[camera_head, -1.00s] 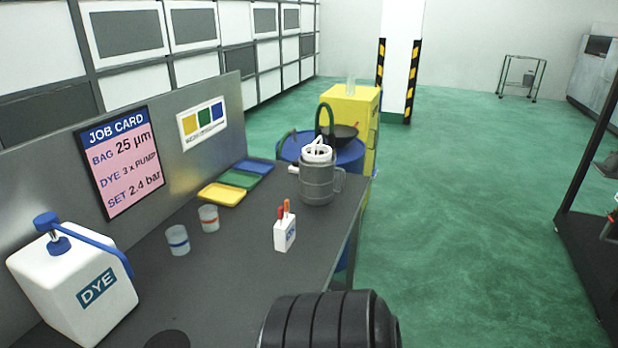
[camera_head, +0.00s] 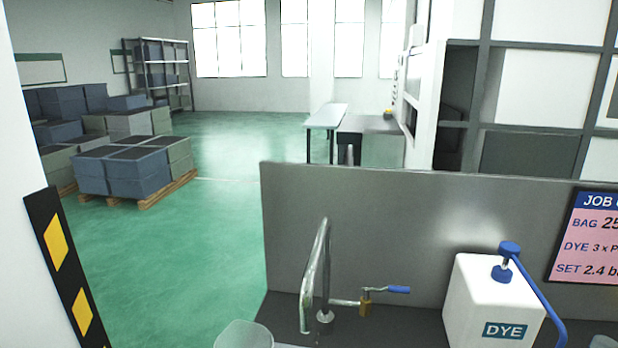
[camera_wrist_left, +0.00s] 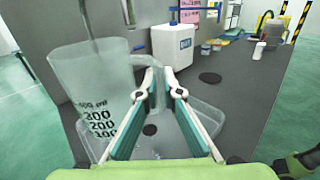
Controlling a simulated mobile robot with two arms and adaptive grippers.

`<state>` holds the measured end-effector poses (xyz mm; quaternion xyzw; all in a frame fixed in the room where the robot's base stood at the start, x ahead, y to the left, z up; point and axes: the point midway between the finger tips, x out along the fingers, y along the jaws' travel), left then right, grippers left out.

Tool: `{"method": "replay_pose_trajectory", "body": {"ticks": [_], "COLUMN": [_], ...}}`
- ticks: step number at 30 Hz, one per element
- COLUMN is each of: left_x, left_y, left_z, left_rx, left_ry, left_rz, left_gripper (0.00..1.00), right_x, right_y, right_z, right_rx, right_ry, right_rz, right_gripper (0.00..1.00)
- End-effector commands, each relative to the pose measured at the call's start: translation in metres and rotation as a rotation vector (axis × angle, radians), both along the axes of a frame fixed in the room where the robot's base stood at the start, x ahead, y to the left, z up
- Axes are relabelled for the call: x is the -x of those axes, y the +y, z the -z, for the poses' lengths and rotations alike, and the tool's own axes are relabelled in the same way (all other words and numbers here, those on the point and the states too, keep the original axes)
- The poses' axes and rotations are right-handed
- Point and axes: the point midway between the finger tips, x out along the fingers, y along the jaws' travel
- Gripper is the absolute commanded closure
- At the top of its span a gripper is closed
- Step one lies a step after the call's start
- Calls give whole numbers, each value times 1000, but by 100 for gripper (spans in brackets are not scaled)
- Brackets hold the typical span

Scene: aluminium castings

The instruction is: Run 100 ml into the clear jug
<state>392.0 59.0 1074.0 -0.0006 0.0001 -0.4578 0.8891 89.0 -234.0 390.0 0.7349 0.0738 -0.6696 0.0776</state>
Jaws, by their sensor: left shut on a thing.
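The clear jug (camera_wrist_left: 95,95) fills the left of the left wrist view, with dark marks on its wall reading up to 400 ml. Its rim also shows at the bottom edge of the head view (camera_head: 243,335). My left gripper (camera_wrist_left: 160,85) is shut on the jug's handle. The metal tap (camera_head: 322,265) stands on the bench, its spout end near the jug; a spout also hangs over the jug's mouth in the wrist view (camera_wrist_left: 87,20). A blue-handled lever (camera_head: 398,289) sticks out right of the tap. I cannot make out any water in the jug.
A white DYE container (camera_head: 490,305) with a blue pump stands right of the tap. A grey back panel (camera_head: 370,225) rises behind the bench. A clear, shallow basin or tray (camera_wrist_left: 165,140) lies below the jug. A striped post (camera_head: 65,265) stands at the left.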

Motion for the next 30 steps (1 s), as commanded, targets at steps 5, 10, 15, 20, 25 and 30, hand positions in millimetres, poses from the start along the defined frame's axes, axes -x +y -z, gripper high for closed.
{"method": "replay_pose_trajectory", "body": {"ticks": [5, 10, 15, 20, 25, 30], "left_x": [-6, -12, -13, -14, -13, -12], "left_y": [7, 24, 43, 52, 62, 71], "left_z": [9, 22, 33, 37, 41, 44], "left_rx": [1, 2, 5, 9, 4, 5], "left_ry": [0, 5, 6, 6, 6, 7], "left_rz": [-113, -283, -434, -502, -558, -611], "left_gripper": [100, 100, 100, 100, 100, 100], "right_x": [0, 0, 0, 0, 0, 1], "right_y": [0, 0, 0, 0, 0, 0], "right_z": [0, 0, 0, 0, 0, 0], "right_rx": [0, 0, 0, 0, 0, 0], "right_ry": [0, 0, 0, 0, 0, 1], "right_rz": [0, 0, 0, 0, -1, -1], "right_gripper": [100, 100, 100, 100, 100, 100]}}
